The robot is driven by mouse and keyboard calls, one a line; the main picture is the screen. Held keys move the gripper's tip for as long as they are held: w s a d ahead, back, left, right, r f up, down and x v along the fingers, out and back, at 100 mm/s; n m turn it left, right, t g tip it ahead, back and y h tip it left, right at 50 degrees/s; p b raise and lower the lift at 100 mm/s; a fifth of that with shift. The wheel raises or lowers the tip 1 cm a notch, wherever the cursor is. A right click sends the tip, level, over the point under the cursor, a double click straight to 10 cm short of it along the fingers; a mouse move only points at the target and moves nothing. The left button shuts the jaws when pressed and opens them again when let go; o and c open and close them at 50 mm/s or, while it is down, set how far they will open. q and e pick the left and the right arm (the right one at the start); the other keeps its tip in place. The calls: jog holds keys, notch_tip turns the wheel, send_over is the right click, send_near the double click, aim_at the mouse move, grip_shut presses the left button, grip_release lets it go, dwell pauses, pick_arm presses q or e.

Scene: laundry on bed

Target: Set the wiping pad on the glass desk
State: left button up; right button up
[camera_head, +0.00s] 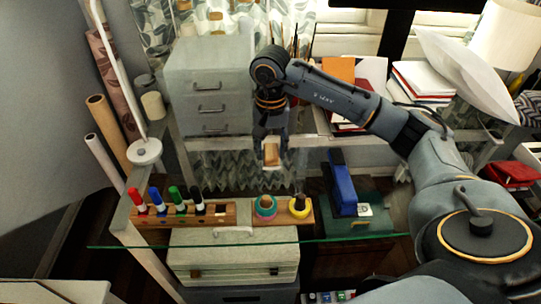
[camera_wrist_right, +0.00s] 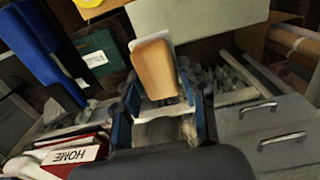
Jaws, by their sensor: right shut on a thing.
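The wiping pad (camera_head: 271,154) has a wooden back and a pale underside. My right gripper (camera_head: 271,142) is shut on it and holds it over the middle of the glass desk (camera_head: 345,237), behind the wooden holder. In the right wrist view the pad (camera_wrist_right: 155,70) sticks out from between the fingers (camera_wrist_right: 160,100). I cannot tell from these views how high above the glass it is. My left gripper is not in view.
A wooden holder (camera_head: 240,213) with several markers and tape rolls stands along the front edge. A blue upright object (camera_head: 341,185) is to the right. A grey drawer unit (camera_head: 209,90) stands back left; books (camera_head: 421,80) and papers lie back right. The glass behind the holder looks clear.

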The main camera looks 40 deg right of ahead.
aim_at(269, 152)
jog(key=w+f, duration=0.1)
jog(key=w+d+f, duration=0.1)
jog(key=f, duration=0.1)
jog(key=w+f, duration=0.1)
jog(key=shift+w+d+f, duration=0.1)
jog(key=shift+d+f, duration=0.2)
jog(key=shift+f, duration=0.05)
notch_tip(269, 152, down, 3)
jog(key=shift+w+f+p, duration=0.1)
jog(key=shift+p, duration=0.65)
jog(key=shift+f+b, duration=0.2)
jog(key=shift+b, duration=0.1)
jog(key=o, duration=1.1)
jog(key=shift+d, duration=0.1)
jog(key=shift+o, duration=0.2)
jog(key=shift+r, duration=0.15)
jog(key=shift+r+p, duration=0.2)
jog(key=shift+p, duration=0.1)
notch_tip(269, 152, up, 12)
jog(key=b, duration=0.1)
jog(key=shift+f+b, duration=0.15)
jog(key=shift+b, duration=0.15)
